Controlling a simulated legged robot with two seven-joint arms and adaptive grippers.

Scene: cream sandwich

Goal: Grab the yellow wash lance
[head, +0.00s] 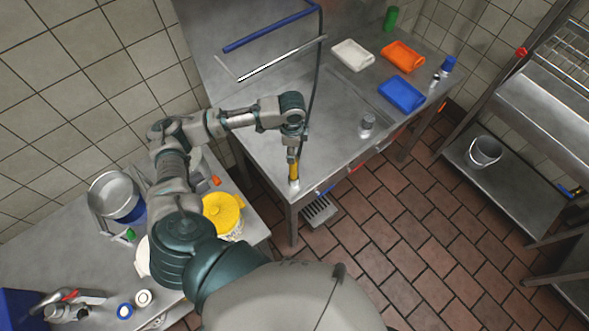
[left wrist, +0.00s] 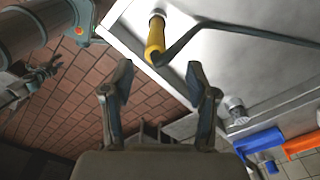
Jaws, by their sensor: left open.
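The yellow wash lance (head: 294,172) stands at the near corner of the steel counter in the head view, with a dark hose (head: 314,85) running up from it. My left gripper (head: 293,155) is right at the lance's upper part there; whether it touches cannot be told. In the left wrist view the lance (left wrist: 155,36) shows beyond the fingertips, roughly in line with the gap between them. My left gripper (left wrist: 159,75) is open, with nothing between its fingers.
The counter (head: 265,155) also holds a blue tray (head: 401,94), an orange tray (head: 403,56), a white tray (head: 352,54) and a metal shaker (head: 367,123). A yellow pot (head: 222,212) stands on the table at left. Tiled floor (head: 400,220) lies open at right.

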